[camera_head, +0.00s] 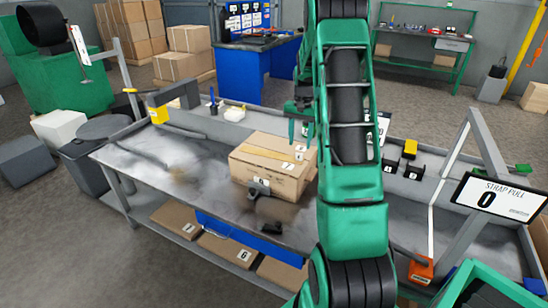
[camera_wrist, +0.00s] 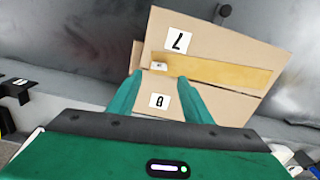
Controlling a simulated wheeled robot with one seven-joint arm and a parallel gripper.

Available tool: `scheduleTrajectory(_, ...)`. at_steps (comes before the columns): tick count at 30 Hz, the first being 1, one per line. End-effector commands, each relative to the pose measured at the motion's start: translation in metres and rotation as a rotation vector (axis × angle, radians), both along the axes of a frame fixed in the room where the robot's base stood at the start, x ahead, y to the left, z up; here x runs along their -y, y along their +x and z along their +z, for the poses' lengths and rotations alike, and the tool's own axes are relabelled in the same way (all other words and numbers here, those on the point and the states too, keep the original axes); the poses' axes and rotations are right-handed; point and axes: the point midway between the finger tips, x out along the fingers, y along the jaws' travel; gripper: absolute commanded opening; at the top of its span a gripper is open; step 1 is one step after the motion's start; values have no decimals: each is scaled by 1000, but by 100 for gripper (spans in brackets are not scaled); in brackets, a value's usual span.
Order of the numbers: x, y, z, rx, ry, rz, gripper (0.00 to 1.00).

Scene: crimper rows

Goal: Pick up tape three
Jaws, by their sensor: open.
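I cannot make out a tape marked three for sure in either view. Small black blocks (camera_head: 414,170) with white number labels sit at the right of the workbench, beside a yellow block (camera_head: 410,148); the numbers are too small to read surely. My gripper (camera_head: 298,130) is open above the back of a cardboard box, partly hidden by my arm.
The cardboard box (camera_head: 262,182) stands mid-bench with a dark tool in front. The workbench (camera_head: 135,165) is clear at left. A yellow block (camera_head: 159,115) sits at its back left. A grey frame and a STRAP PULL sign (camera_head: 497,198) stand at right.

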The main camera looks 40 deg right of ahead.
Motion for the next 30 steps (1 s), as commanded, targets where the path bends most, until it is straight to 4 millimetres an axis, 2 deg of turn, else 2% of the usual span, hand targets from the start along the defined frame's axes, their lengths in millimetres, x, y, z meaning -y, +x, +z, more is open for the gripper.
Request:
scheduleTrajectory(8, -2, -2, -20, -2, 1, 0, 45)
scheduleTrajectory(15, -5, -5, -53, -2, 1, 1, 45)
scheduleTrajectory(18, -5, -5, -61, -1, 0, 1, 45)
scheduleTrajectory(26, -4, -5, -63, -1, 0, 1, 45)
scheduleTrajectory(28, -4, -5, -63, -1, 0, 0, 33)
scheduleTrajectory(30, -4, -5, -63, -1, 0, 0, 17)
